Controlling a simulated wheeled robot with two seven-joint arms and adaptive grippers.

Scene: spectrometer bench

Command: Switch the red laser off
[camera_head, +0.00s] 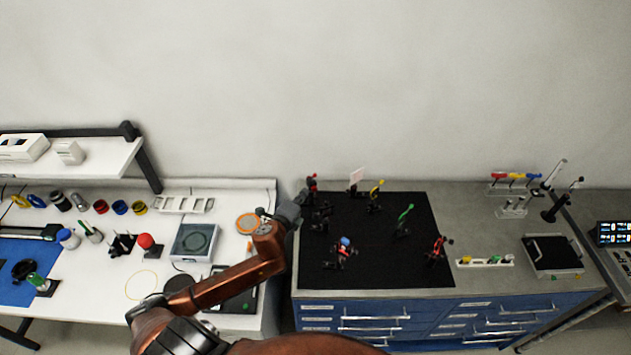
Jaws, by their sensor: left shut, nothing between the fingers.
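A black optical board (385,270) lies on the blue-drawer cabinet. At its back left corner stands a small dark device with a red top (312,183); another red and black device (438,246) stands at its right side. I cannot tell for sure which is the red laser, and no switch or beam can be made out. My left gripper (300,200) is shut and empty, at the board's back left edge, right beside the red-topped device. Whether it touches the device cannot be told. My right gripper is out of view.
Several small mounts stand on the board, including a green one (405,213), a yellow one (376,188), a blue-topped one (345,243) and a white card (356,176). A white bench with bottles and a red button (145,241) is at left. Grey counter (480,225) is partly free.

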